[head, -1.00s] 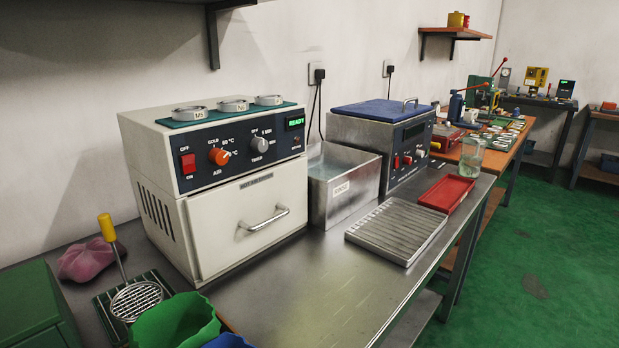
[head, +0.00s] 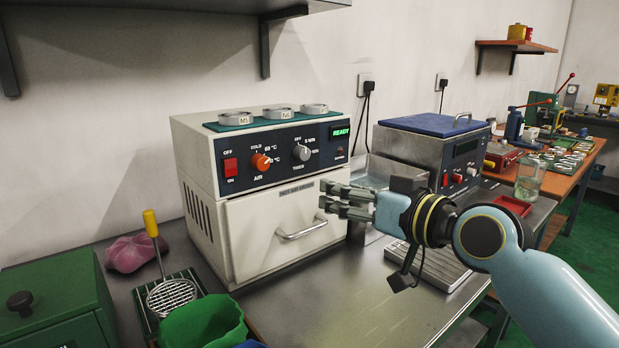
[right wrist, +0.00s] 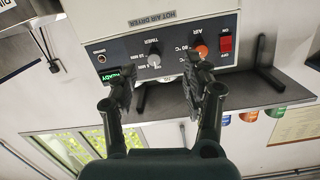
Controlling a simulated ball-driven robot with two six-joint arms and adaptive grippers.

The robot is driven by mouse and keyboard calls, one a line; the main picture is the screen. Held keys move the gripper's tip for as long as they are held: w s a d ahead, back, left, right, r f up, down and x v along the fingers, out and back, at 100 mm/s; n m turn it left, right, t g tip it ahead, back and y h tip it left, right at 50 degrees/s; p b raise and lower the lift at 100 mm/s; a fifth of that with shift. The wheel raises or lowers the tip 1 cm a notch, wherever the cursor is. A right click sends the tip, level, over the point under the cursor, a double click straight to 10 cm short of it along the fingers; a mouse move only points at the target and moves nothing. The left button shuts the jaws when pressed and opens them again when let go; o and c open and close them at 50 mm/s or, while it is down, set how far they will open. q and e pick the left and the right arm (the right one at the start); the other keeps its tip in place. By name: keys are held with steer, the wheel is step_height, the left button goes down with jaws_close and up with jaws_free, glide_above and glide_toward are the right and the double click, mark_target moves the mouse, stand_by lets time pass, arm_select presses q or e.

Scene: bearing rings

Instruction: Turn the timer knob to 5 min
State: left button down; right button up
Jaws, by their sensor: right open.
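The timer knob (head: 301,152) is a small grey dial on the dark panel of the white hot air dryer (head: 268,222). OFF is printed above it, 5 MIN at its upper right and TIMER below. Its pointer is too small to read surely. My right gripper (head: 331,202) is open and empty in front of the dryer, lower and to the right of the knob, apart from it. In the right wrist view the knob (right wrist: 153,59) shows upside down between the two fingers, beyond their tips. My left gripper is not in view.
An orange air knob (head: 261,161) and a red switch (head: 230,168) sit left of the timer. A green READY display (head: 340,132) is to its right. The drawer handle (head: 302,230) sticks out below. Three rings lie on top, near the wall shelf (head: 160,8).

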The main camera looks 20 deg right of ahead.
mark_target(306, 155)
steer(key=shift+m+t, duration=0.3)
steer(key=shift+t, duration=0.5)
steer(key=r+x, duration=0.1)
steer(key=x, duration=0.3)
steer(key=d+x, duration=0.1)
steer(key=x, duration=0.3)
steer(key=r+x, duration=0.1)
steer(key=x, duration=0.3)
steer(key=shift+w+d+r, duration=0.2)
steer(key=shift+w+r, duration=0.1)
steer(key=shift+w, duration=0.3)
jaws_close()
